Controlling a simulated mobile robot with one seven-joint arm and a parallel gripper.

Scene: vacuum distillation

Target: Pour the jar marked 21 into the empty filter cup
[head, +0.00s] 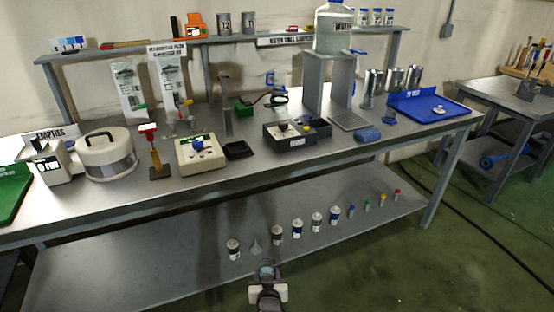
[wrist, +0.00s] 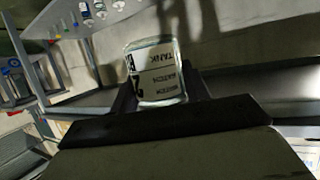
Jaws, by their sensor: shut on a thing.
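My gripper (head: 267,281) is low in front of the bench's lower shelf in the head view. It is shut on a small clear glass jar (head: 266,267). In the wrist view the jar (wrist: 157,70) sits between the two dark fingers (wrist: 160,92). Its white label shows "TANK" and part of a large dark mark; I cannot read the number in full. How full the jar is cannot be told. I cannot pick out the empty filter cup for certain among the small items on the bench.
The steel bench (head: 345,170) holds a round lidded pot (head: 104,157), a beige device (head: 200,153), a dark grey box (head: 290,135) and a blue tray (head: 428,108). A large water bottle (head: 333,30) stands high up.

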